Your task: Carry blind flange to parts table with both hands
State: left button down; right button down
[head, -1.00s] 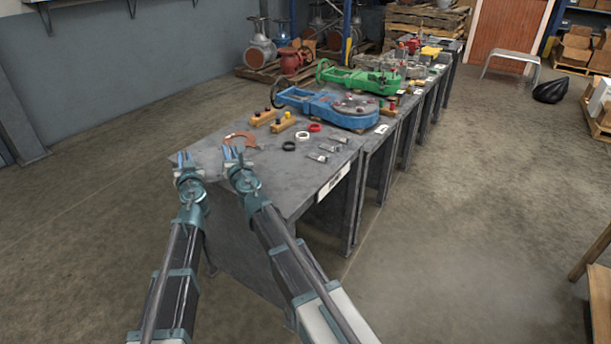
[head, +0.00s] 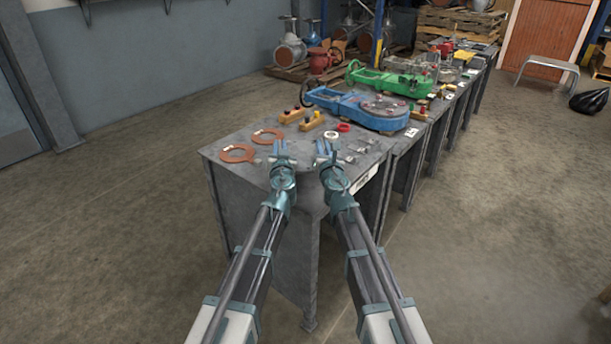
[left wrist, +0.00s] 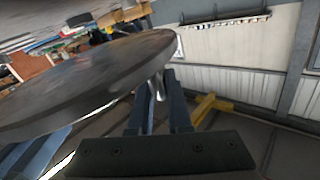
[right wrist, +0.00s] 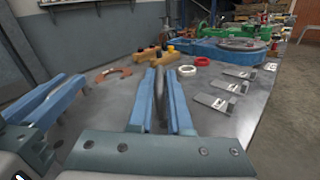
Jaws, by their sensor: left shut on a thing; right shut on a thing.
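The blind flange is a grey metal disc (left wrist: 95,85) that fills much of the left wrist view. In the right wrist view its thin edge (right wrist: 160,95) shows between the fingers. In the head view it blends with the grey tabletop and is hard to make out. My left gripper (head: 280,150) and right gripper (head: 325,150) are side by side, each shut on the flange's rim. They appear over the near end of the grey parts table (head: 240,205); the height above it is unclear.
Two orange rings (head: 238,154) lie on the table's left part. Wooden blocks with knobs (head: 311,121), a white ring (head: 331,134), a red ring (head: 344,127) and small metal pieces lie further back. A blue valve (head: 380,112) and a green valve (head: 395,82) stand beyond.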

pick_arm(q)
jog(key=shift+f+b, duration=0.4)
jog(key=shift+f, duration=0.2)
pick_arm(e)
jog(key=shift+f, duration=0.6)
pick_arm(q)
jog(key=shift+f+b, duration=0.3)
pick_arm(e)
jog(key=shift+f, duration=0.3)
